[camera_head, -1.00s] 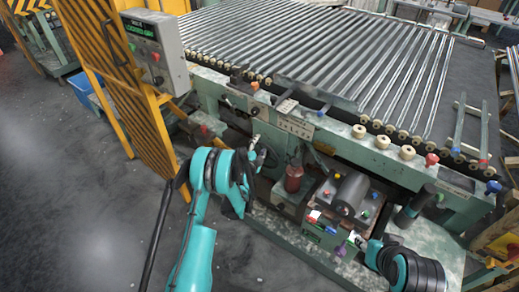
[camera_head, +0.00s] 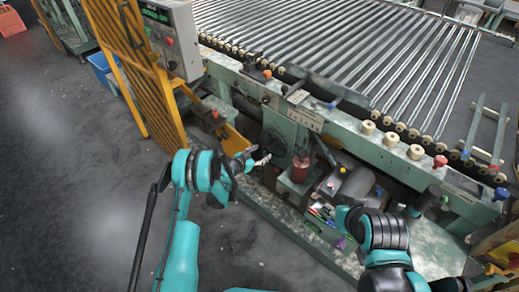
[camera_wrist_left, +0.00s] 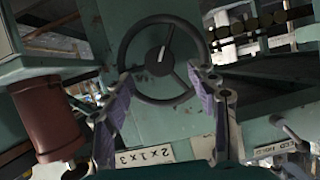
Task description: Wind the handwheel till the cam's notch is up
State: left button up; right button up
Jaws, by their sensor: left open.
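The handwheel (camera_wrist_left: 121,48) is a dark round rim with spokes, on the green machine front. In the left wrist view a pale pointer-like piece (camera_wrist_left: 163,50) shows near its hub. In the head view the wheel (camera_head: 273,143) is small and dark. My left gripper (camera_wrist_left: 160,76) is open, its two fingers at either side of the wheel's lower part in the wrist view; I cannot tell whether they touch it. It also shows in the head view (camera_head: 259,158), just left of the wheel.
A red-brown cylinder (camera_head: 300,168) stands right of the wheel. A tray with small coloured items (camera_head: 322,215) is near my right arm. A yellow guard (camera_head: 130,60) and control box (camera_head: 172,40) stand left. A roller bed (camera_head: 340,50) lies behind. Floor at left is clear.

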aim_at(266, 150)
pick_arm(q)
jog(key=b+x, duration=0.1)
jog(key=x, duration=0.4)
jog(key=shift+w+d+f+b, duration=0.15)
jog(key=shift+f+b, duration=0.1)
jog(key=shift+b, duration=0.15)
jog(key=shift+w+d, duration=0.15)
jog(key=shift+w, duration=0.2)
grip_shut()
